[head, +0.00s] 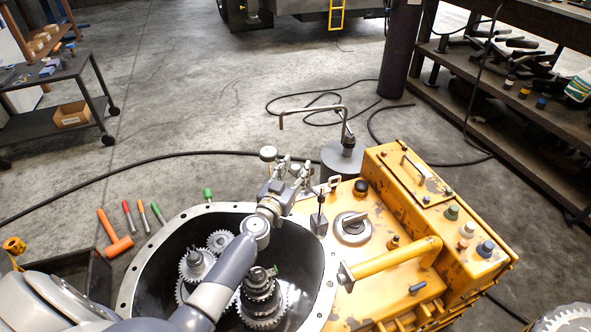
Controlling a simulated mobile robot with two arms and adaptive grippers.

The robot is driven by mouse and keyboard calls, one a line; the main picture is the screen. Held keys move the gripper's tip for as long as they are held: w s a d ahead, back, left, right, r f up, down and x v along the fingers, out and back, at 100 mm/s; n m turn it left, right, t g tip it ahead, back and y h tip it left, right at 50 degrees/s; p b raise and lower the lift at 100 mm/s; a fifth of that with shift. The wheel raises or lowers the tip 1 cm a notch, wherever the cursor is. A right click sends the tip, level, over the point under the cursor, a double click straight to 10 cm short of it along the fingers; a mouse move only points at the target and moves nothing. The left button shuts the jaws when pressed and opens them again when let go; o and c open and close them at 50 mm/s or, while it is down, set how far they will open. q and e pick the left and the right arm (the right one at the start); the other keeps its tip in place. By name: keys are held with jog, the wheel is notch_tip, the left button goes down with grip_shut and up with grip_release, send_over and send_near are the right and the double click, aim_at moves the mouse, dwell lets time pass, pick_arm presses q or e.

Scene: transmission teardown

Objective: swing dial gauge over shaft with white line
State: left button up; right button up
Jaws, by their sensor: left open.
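The dial gauge (268,153) appears as a small round pale face just left of my left gripper's fingers. Its stand has a dark block base (319,224) with an upright post on the housing's right rim. My left gripper (287,167) is open near the gauge and its linkage; I cannot tell whether it touches them. My left arm crosses the round housing (134,262), hiding part of its inside. A stepped gear shaft (258,284) stands right of the arm, and another geared shaft (196,262) left of it. No white line is clear on either. My right gripper is out of view.
A yellow casing (440,220) with a raised handle (395,258) adjoins the housing on the right. A grey cylinder (342,160) with a bent rod stands behind. A black cable crosses the floor.

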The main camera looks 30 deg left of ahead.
pick_arm(q)
jog(key=shift+w, duration=0.3)
jog(key=shift+c, duration=0.5)
grip_shut()
jog(key=shift+s+a, duration=0.1)
